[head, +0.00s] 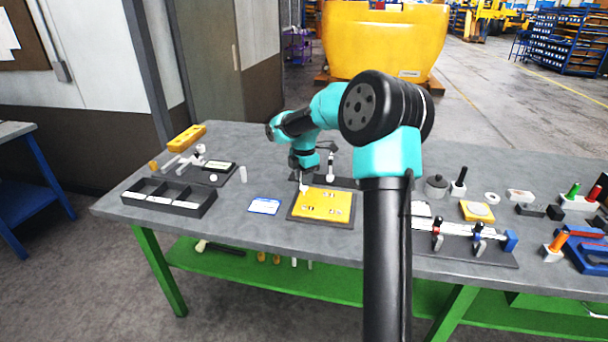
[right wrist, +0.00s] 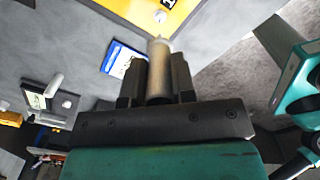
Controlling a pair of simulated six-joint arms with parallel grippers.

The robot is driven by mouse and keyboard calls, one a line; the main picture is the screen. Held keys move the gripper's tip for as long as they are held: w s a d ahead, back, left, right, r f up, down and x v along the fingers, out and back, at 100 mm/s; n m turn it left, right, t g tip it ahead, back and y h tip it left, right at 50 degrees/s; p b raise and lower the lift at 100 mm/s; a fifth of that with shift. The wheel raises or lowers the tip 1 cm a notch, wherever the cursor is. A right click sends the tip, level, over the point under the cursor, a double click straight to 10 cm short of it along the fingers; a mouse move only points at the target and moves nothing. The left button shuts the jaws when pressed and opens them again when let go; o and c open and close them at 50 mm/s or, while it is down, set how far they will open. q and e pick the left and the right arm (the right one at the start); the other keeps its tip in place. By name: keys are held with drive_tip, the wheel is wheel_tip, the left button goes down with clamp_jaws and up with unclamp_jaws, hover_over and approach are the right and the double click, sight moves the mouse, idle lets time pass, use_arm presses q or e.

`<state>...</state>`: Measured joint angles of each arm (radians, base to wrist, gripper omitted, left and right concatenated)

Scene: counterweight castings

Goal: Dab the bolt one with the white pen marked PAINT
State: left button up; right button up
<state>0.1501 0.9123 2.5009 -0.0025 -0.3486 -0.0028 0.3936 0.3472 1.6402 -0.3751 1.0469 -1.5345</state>
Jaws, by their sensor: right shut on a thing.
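My right gripper (head: 303,178) is shut on a pale, whitish pen, seen in the right wrist view (right wrist: 160,72) between the two dark fingers. Its light tip end points at the yellow plate (head: 322,204); no lettering on the pen is readable. In the head view the pen (head: 304,187) is over the plate's far left part. The plate carries several small pale bolt heads and dark marks too small to read. One round bolt head (right wrist: 160,16) shows just beyond the pen tip in the right wrist view. I cannot tell whether the tip touches it. My left gripper is not in view.
A blue-and-white card (head: 264,206) lies left of the plate, with a black divided tray (head: 168,197) farther left. Right of my arm are a fixture with clamps (head: 465,244) and a yellow block (head: 477,211). Bare grey table (head: 235,222) lies between tray and card.

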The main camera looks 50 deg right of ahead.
sight(304, 189)
drive_tip(key=shift+f, duration=1.95)
drive_tip(key=shift+f, duration=0.55)
idle(2.0)
drive_tip(key=shift+r, duration=0.1)
drive_tip(key=shift+r, duration=3.05)
